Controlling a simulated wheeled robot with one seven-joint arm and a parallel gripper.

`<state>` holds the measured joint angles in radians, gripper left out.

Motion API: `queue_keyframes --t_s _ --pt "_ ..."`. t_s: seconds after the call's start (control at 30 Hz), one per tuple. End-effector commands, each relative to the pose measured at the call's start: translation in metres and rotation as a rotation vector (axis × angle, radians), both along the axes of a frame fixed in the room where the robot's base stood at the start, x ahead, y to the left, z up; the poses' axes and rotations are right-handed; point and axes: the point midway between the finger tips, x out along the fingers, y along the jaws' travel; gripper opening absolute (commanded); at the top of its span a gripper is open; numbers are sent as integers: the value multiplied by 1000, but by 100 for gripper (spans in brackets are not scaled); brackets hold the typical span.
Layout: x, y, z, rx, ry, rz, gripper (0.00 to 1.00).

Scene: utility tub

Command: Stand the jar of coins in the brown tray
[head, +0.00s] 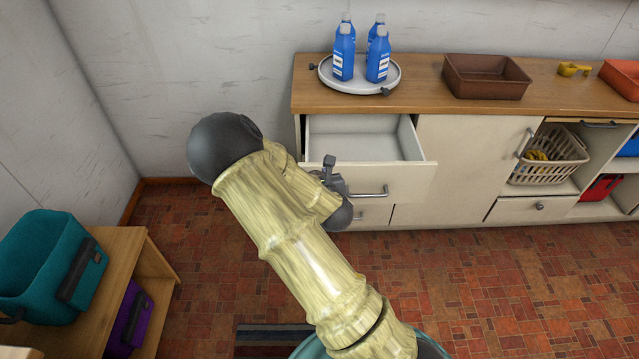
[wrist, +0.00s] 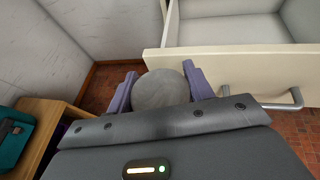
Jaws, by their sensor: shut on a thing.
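In the wrist view my gripper (wrist: 161,82) is shut on a round grey thing seen from above, which I take to be the lid of the jar of coins (wrist: 162,90). One purple finger lies on each side of it. The jar's body and coins are hidden below the lid. In the head view my arm hides the jar, and a dark part of my gripper (head: 331,175) shows in front of the open drawer. The brown tray (head: 487,89) stands on the wooden counter, right of the turntable, well away from my gripper. It looks empty.
An open, empty drawer (head: 365,137) juts out below the counter (head: 425,95). A grey turntable (head: 350,88) holds several blue bottles (head: 377,62). A yellow scoop (head: 573,69) and an orange tray (head: 621,80) lie right of the brown tray. A teal bin (head: 40,265) stands at left.

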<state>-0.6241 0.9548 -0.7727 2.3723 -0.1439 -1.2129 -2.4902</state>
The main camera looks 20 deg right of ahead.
Motion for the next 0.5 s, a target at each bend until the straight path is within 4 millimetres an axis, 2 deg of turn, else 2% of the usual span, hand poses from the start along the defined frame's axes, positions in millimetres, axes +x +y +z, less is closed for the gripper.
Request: queue_keyframes --t_s 0.03,0.3,0.5 --pt "0 0 11 0 -2 0 9" --pt "-2 1 34 2 -1 -1 9" --pt "-5 1 63 1 -1 -2 9"
